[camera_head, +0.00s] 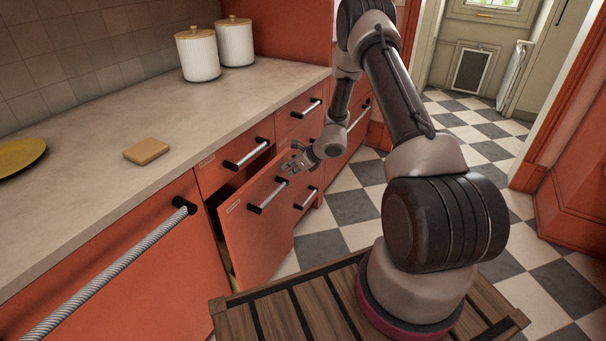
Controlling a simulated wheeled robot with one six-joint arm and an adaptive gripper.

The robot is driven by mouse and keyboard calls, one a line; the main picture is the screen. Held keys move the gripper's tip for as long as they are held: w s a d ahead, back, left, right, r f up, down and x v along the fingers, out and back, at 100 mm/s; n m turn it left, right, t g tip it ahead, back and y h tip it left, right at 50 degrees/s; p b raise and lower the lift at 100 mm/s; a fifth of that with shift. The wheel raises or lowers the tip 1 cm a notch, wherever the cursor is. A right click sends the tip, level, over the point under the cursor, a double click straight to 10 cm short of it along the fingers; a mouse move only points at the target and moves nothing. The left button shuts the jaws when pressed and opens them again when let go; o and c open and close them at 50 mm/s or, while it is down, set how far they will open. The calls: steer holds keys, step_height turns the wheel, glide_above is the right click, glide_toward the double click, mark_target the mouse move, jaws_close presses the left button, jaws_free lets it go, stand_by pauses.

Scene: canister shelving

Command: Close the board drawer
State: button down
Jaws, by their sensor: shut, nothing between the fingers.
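My gripper (287,168) is shut and empty. It is at the drawer front's top right edge, close to the handle's upper end. I cannot tell whether it touches the drawer.
A shut drawer (234,158) sits above the open one. The counter (120,190) holds a wooden block (146,151), a yellow plate (18,155) and two white canisters (198,55). A long-handled red door (130,275) is at left. Checkered floor (350,207) lies clear beyond the drawer.

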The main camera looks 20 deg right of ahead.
mark_target(273, 161)
steer(key=w+a, duration=0.1)
steer(key=w, duration=0.1)
steer(key=w+a, duration=0.3)
steer(key=w, duration=0.1)
steer(key=shift+a, duration=0.35)
steer(key=shift+w+r, duration=0.1)
steer(key=shift+r, duration=0.05)
